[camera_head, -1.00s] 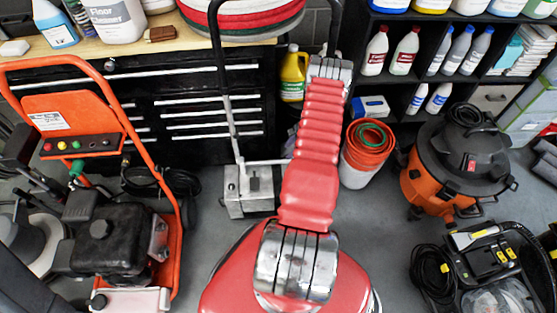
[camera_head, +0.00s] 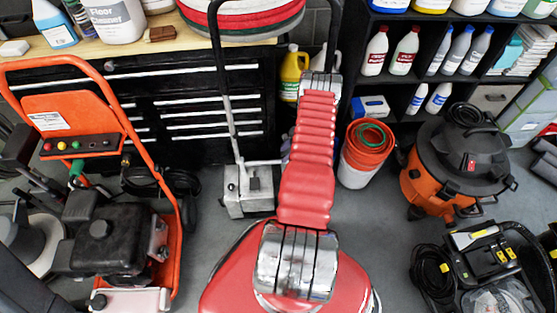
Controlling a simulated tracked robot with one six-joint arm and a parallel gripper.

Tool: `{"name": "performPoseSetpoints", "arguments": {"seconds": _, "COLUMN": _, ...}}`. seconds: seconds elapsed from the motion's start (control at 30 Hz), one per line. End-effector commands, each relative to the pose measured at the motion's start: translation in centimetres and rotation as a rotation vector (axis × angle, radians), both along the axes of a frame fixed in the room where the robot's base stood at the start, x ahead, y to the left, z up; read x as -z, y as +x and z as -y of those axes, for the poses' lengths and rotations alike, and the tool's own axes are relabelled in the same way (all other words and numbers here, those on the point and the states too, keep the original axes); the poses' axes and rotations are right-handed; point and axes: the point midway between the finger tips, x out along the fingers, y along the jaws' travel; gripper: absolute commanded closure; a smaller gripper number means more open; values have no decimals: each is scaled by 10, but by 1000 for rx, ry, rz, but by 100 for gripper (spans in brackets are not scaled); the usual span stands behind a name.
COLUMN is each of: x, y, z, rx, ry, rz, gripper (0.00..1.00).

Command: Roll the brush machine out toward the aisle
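The brush machine has a tall handle frame (camera_head: 222,75) with dark upper tubes and a grey lower pole. The upper end of my arm overlaps the right handle tube in the picture. I cannot see my gripper's fingers, so I cannot tell whether it touches the handle.
A black drawer cabinet (camera_head: 190,100) stands behind. An orange pressure washer (camera_head: 115,220) is on the left. A bucket (camera_head: 362,160), an orange-black vacuum (camera_head: 455,160) and a black-yellow machine (camera_head: 485,260) are on the right. Grey floor shows between them.

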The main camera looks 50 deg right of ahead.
Motion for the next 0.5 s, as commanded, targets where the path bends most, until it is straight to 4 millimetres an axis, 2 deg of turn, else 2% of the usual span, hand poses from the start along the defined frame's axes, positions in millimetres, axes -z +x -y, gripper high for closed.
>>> {"name": "performPoseSetpoints", "arguments": {"seconds": 0.5, "x": 53, "y": 24, "z": -8, "rx": 0, "ry": 1, "rz": -1, "gripper": 62}}
